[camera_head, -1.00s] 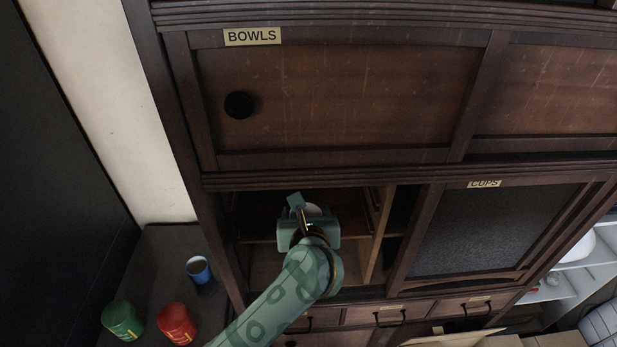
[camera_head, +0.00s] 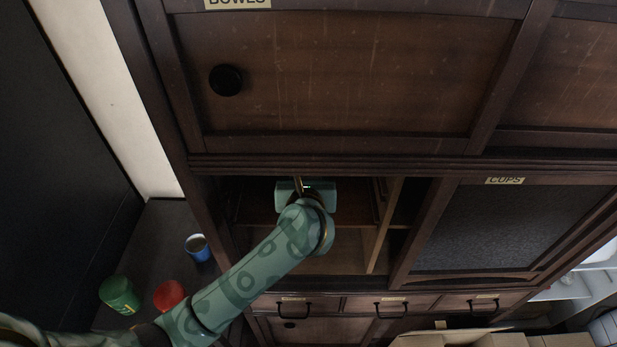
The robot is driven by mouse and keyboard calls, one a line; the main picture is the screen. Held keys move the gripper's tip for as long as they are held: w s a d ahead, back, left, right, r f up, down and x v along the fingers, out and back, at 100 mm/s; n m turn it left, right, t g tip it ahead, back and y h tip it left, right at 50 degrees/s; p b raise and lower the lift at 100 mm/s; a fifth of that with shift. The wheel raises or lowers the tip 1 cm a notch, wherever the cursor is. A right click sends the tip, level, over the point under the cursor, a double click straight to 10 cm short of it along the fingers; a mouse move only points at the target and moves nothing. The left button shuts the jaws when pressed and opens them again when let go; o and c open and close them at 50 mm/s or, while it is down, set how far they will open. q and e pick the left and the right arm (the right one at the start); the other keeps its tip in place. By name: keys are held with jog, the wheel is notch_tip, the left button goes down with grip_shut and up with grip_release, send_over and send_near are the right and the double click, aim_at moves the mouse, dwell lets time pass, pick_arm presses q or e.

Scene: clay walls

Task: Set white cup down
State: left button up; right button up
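My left arm comes in from the lower left. My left gripper (camera_head: 306,190) is inside the open cupboard compartment (camera_head: 345,265), near its top. The gripper body and wrist face me, and its fingertips are hidden behind them. I cannot see a white cup in the current view, so I cannot tell whether the gripper holds one. My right gripper is not in view.
Above is a closed door labelled bowls (camera_head: 237,3); to the right is a dark panel labelled cups (camera_head: 505,181). A blue cup (camera_head: 197,248), green container (camera_head: 120,296) and red container (camera_head: 169,295) stand on the left counter. Drawer handles (camera_head: 391,309) project below the opening.

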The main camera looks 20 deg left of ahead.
pick_arm(q)
jog(key=shift+w, duration=0.15)
jog(key=shift+w+a+f, duration=0.1)
jog(key=shift+f, duration=0.15)
jog(key=o, duration=1.1)
jog(key=shift+c, duration=0.2)
jog(key=shift+r, duration=0.1)
jog(key=shift+s+r, duration=0.2)
jog(key=shift+r, duration=0.05)
jog(key=p+v, duration=0.4)
jog(key=v, duration=0.1)
jog(key=shift+s+r, duration=0.25)
jog(key=shift+s, duration=0.05)
jog(key=s+d, duration=0.3)
jog(key=s, duration=0.7)
jog(key=shift+s+d+f+p, duration=0.2)
jog(key=shift+s+f+p, duration=0.2)
jog(key=shift+p, duration=0.05)
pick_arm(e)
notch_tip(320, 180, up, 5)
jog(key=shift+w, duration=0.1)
